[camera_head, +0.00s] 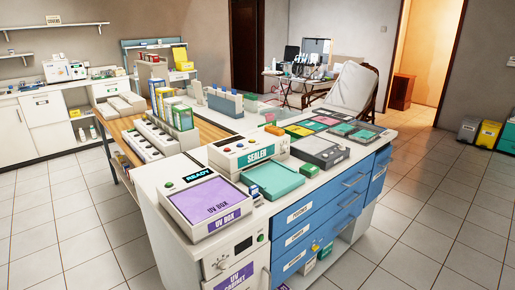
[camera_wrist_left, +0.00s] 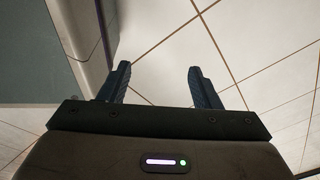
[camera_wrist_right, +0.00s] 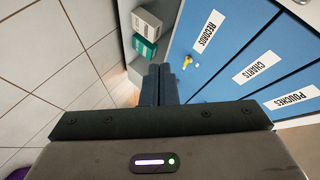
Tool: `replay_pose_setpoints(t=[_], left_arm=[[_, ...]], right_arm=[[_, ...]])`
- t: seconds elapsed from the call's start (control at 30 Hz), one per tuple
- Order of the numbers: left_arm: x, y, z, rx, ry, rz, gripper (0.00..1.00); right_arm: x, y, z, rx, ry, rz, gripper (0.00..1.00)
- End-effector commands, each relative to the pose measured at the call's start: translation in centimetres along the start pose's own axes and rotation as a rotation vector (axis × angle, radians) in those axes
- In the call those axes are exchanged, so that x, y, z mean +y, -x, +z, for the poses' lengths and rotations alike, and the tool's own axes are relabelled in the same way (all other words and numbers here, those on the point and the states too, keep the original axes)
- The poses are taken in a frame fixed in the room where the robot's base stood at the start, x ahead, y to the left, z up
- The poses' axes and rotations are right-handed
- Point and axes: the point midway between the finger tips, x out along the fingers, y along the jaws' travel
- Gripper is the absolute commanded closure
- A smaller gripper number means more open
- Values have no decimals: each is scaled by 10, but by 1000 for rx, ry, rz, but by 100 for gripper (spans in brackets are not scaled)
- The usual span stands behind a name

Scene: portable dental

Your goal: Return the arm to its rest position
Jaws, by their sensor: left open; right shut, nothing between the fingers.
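No gripper or arm of mine shows in the head view. In the left wrist view my left gripper (camera_wrist_left: 160,86) is open and empty, with tiled floor between and beyond its fingers. In the right wrist view my right gripper (camera_wrist_right: 159,70) is shut with nothing held. Its fingertips appear in front of an open lower shelf beside the blue drawers (camera_wrist_right: 240,60), labelled RECORDS, CHARTS and POUCHES. Whether the fingertips touch anything there I cannot tell.
The workbench holds a UV box (camera_head: 206,200), a sealer (camera_head: 247,150) and a teal tray (camera_head: 272,180). A yellow key (camera_wrist_right: 187,62) shows at the RECORDS drawer. A teal box (camera_wrist_right: 145,45) sits on the lower shelf. Tiled floor (camera_head: 425,215) is free at right.

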Motion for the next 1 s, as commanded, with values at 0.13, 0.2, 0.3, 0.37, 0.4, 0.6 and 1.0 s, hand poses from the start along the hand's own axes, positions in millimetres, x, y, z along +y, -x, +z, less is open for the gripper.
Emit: replay_pose_setpoints(t=[0.13, 0.2, 0.3, 0.37, 0.4, 0.6, 1.0], left_arm=[[0, 0, 2, -1, 1, 0, 43], [0, -1, 4, -3, 1, 0, 43], [0, -3, 8, -6, 1, 0, 43], [0, -3, 9, -5, 1, 0, 43], [0, -3, 9, -4, 1, 0, 43], [0, -4, 11, -6, 1, 0, 43], [0, -5, 15, -13, 1, 0, 43]], right_arm=[[96, 44, 61, -154, 216, 152, 100], [137, 69, 86, -231, 315, 215, 100], [194, 110, 118, -347, 450, 298, 100], [227, 137, 135, -420, 530, 344, 100], [248, 156, 146, -470, 582, 374, 100], [332, 246, 184, -695, 796, 484, 100], [371, 298, 198, -822, 907, 533, 100]])
